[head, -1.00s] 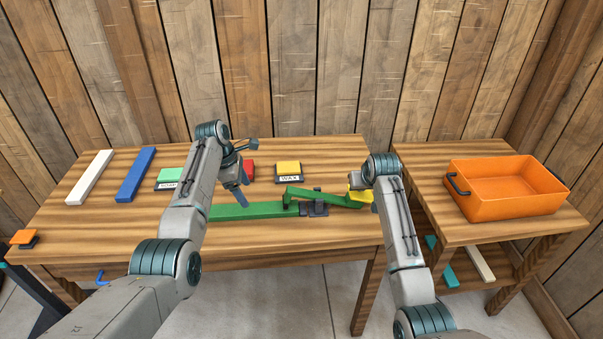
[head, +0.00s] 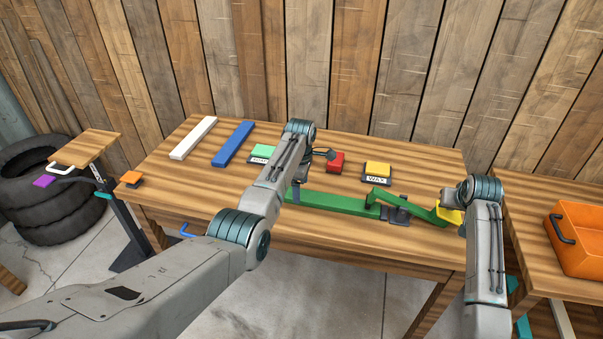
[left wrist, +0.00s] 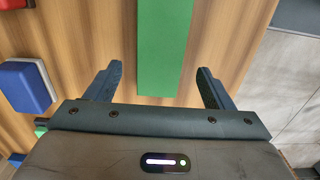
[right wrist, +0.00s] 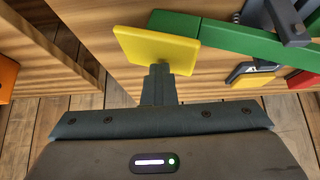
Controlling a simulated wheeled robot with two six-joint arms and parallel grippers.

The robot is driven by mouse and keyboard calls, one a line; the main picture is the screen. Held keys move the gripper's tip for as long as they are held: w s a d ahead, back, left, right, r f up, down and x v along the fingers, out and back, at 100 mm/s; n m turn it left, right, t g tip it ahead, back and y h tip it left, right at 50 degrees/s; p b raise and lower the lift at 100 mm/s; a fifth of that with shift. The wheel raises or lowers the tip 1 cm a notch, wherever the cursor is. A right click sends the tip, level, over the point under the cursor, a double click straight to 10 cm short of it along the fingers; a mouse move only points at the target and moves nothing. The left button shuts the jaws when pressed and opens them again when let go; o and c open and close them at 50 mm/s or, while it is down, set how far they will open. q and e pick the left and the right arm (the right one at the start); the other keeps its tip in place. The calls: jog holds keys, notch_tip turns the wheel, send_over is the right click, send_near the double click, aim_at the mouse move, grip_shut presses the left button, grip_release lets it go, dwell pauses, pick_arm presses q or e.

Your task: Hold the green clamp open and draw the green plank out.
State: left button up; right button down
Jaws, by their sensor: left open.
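The green plank (head: 325,201) lies flat along the table's front, its right end at the green clamp (head: 413,204). The clamp has a grey base, a green lever and a yellow pad (right wrist: 157,50) at the lever's right end. My left gripper (left wrist: 160,72) is open above the plank's free end, with one finger to each side of the plank; in the head view my arm hides most of it. I cannot tell how far down the fingers reach. My right gripper (right wrist: 158,72) has its fingers together, its tips against the yellow pad.
A white plank (head: 194,137), a blue plank (head: 233,144), a mint block (head: 264,151), a red block (head: 336,162) and a yellow block (head: 377,169) stand farther back. An orange crate (head: 580,245) is on the right table. A stand (head: 86,147) and tyres (head: 40,220) are at the left.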

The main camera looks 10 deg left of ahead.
pick_arm(q)
jog(key=shift+f, duration=1.25)
pick_arm(e)
jog(key=shift+f, duration=0.15)
pick_arm(q)
jog(key=c, duration=1.2)
jog(key=shift+o, duration=0.2)
jog(key=shift+r, duration=0.1)
jog(key=shift+r, duration=0.1)
jog(key=shift+a, duration=0.15)
jog(key=shift+a, duration=3.15)
notch_tip(320, 180, up, 7)
